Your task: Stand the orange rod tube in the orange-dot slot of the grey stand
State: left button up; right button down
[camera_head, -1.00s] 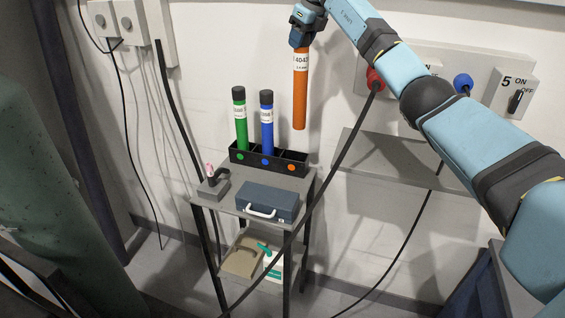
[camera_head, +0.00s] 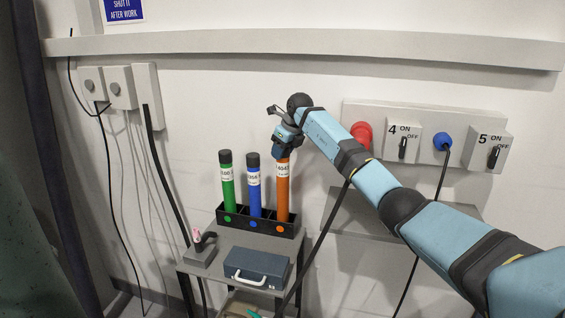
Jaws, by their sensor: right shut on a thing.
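The orange rod tube (camera_head: 282,190) stands about upright at the right-hand compartment of the dark stand (camera_head: 266,227), above the orange dot (camera_head: 280,229). Its lower end is hidden behind the stand's front wall, so I cannot tell whether it rests on the bottom. My right gripper (camera_head: 284,153) is shut on the tube's top end, and its fingers are small and partly hidden. A green tube (camera_head: 227,188) stands in the green-dot slot and a blue tube (camera_head: 254,192) in the blue-dot slot. My left gripper is not in view.
The stand sits at the back of a small grey trolley (camera_head: 208,266). A dark blue case (camera_head: 258,265) and a small grey device (camera_head: 201,250) lie in front of it. Switch boxes (camera_head: 404,143) are on the wall at right, and a black cable hangs right of the trolley.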

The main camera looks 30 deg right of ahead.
aim_at(283, 163)
jog(key=shift+f+p, duration=0.35)
jog(key=shift+f, duration=1.9)
jog(key=c, duration=0.5)
grip_release()
jog(key=shift+f, duration=0.1)
jog(key=shift+c, duration=0.2)
